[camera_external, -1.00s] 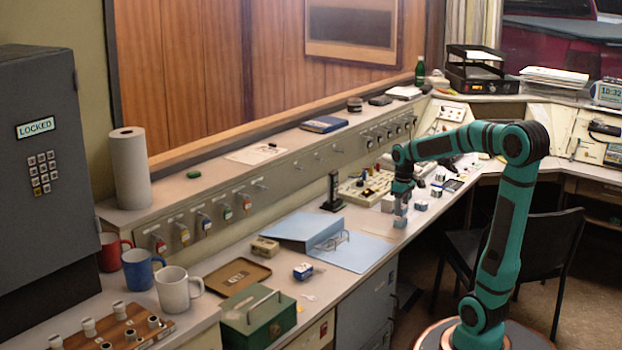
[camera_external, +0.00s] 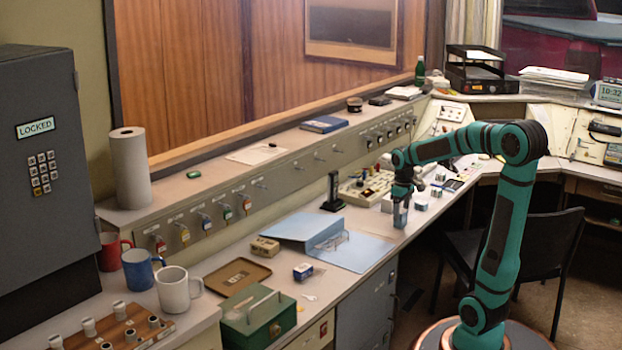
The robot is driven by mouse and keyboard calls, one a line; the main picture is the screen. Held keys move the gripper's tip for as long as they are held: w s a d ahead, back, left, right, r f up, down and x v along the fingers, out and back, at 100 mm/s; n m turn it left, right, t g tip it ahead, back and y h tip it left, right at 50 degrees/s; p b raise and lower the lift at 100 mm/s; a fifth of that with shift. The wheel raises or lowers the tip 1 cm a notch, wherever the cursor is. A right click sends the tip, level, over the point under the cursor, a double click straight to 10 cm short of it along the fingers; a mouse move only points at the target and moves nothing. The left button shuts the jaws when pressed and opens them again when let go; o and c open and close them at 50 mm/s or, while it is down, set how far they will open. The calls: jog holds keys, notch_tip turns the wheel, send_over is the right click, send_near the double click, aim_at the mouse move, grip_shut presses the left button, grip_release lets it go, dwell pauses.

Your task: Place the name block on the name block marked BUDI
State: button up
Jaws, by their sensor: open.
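My gripper (camera_external: 401,205) is open and points down over the front edge of the desk, just right of the light blue folder. A small grey-blue block (camera_external: 400,219) is directly at or under its fingertips. I cannot tell whether the fingers stand around it or whether it is one block or two. Other small name blocks stand apart to the right: a pale block (camera_external: 421,205), another (camera_external: 436,191) and one farther back (camera_external: 440,176). Their lettering is too small to read, so I cannot tell which is marked BUDI.
A light blue open binder (camera_external: 352,250) lies left of my gripper. A button panel (camera_external: 366,188) and a black upright stand (camera_external: 333,192) are behind it. A green cash box (camera_external: 258,318), a brown tray (camera_external: 237,276) and mugs stand farther left. A black chair (camera_external: 528,250) is at right.

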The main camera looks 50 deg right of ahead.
aim_at(401, 211)
notch_tip(401, 211, up, 12)
dwell(0.5)
jog(key=s+a+r+t, duration=0.6)
jog(key=a+r+t, duration=0.2)
jog(key=a+r, duration=0.1)
jog(key=s+a+r+t, duration=0.6)
jog(key=a+r+t, duration=0.3)
jog(key=shift+o, duration=0.2)
